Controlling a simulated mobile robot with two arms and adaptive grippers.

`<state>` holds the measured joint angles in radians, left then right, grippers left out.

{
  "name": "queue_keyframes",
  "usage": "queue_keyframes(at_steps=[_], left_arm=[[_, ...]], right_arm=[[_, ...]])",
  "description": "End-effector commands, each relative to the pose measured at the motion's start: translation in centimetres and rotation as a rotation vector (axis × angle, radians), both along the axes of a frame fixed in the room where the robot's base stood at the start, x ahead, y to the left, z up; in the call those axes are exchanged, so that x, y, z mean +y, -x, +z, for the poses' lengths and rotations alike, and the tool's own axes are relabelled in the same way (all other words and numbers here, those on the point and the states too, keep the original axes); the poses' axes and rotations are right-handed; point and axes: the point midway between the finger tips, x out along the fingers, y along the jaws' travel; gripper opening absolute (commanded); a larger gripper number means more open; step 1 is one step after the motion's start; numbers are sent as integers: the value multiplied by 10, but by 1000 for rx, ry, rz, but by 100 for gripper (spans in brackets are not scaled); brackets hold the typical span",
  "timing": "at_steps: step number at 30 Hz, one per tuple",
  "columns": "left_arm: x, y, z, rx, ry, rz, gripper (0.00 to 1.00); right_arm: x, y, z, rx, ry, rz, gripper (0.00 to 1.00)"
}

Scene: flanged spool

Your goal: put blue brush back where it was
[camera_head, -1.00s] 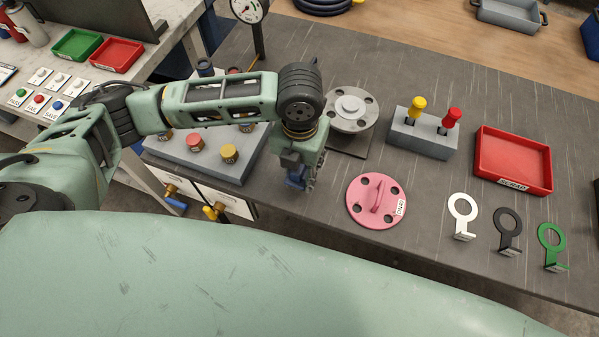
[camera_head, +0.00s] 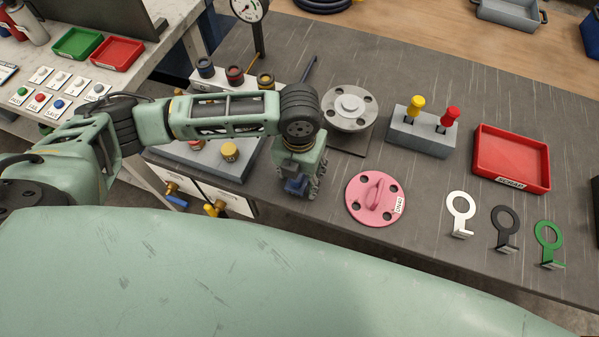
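My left gripper (camera_head: 297,190) points down over the table's front part, left of the pink flange (camera_head: 376,199). A small blue part shows at its fingers; I cannot tell whether it belongs to the gripper or is something held. Whether the fingers are open or shut is unclear. A thin dark blue rod (camera_head: 309,68) shows behind my arm, partly hidden by it; I cannot tell whether it is the blue brush. A grey block (camera_head: 422,138) holds a yellow-handled tool (camera_head: 415,105) and a red-handled tool (camera_head: 449,117) upright. My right gripper is not in view.
A grey flange (camera_head: 350,108) stands behind the pink one. A red scrap tray (camera_head: 512,158) is at the right. White (camera_head: 460,213), black (camera_head: 506,229) and green (camera_head: 548,244) ring tags stand near the front edge. A valve panel (camera_head: 228,164) lies under my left arm.

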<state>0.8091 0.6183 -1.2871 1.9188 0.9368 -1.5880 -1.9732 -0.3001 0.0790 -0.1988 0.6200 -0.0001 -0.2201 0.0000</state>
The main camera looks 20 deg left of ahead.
Motion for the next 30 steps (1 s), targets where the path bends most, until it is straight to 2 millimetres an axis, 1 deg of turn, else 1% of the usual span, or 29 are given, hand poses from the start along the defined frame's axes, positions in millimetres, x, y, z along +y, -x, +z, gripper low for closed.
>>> queue_keyframes(at_steps=[7, 11, 14, 21, 24, 27, 30], left_arm=[[0, 0, 1, -1, 0, 0, 56], [0, -1, 9, -3, 0, 0, 56], [0, -2, 24, -5, 0, -2, 56], [0, -1, 77, -6, 1, -1, 56], [0, -1, 96, -4, 1, -1, 56], [0, -1, 110, -3, 0, 0, 56], [0, 0, 119, -1, 1, 0, 56]], right_arm=[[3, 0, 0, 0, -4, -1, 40], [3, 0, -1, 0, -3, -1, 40], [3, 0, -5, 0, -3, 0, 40], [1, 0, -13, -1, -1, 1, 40], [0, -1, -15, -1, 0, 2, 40], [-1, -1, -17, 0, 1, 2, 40], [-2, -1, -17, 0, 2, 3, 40]])
